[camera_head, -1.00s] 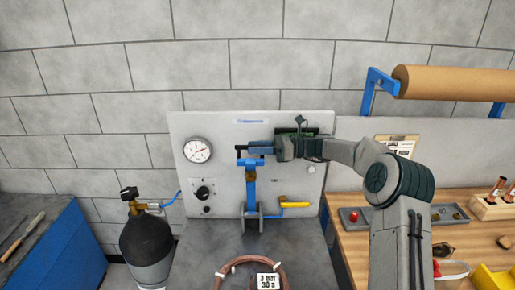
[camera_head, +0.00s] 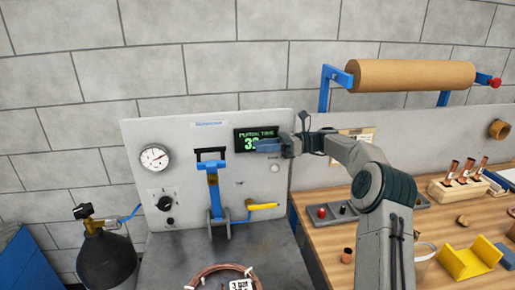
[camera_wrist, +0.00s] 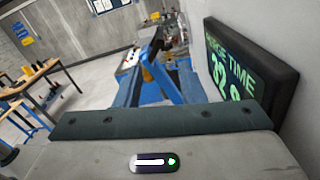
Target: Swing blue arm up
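The blue arm (camera_head: 213,190) stands upright in front of the grey panel, with a black handle (camera_head: 210,155) across its top. It also shows beyond my fingers in the wrist view (camera_wrist: 152,52). My gripper (camera_head: 262,145) is to the right of the handle, apart from it, in front of the lit timer display (camera_head: 247,138). In the wrist view my two blue fingers (camera_wrist: 157,92) are spread with an empty gap between them. My gripper covers part of the display's digits in the head view.
The grey panel (camera_head: 135,140) carries a pressure gauge (camera_head: 154,157) and a knob. A yellow-handled lever (camera_head: 263,206) is low beside the blue arm. A copper coil (camera_head: 205,277) lies in front. A wooden bench (camera_head: 330,235) with parts is at right; a gas cylinder (camera_head: 107,262) is at left.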

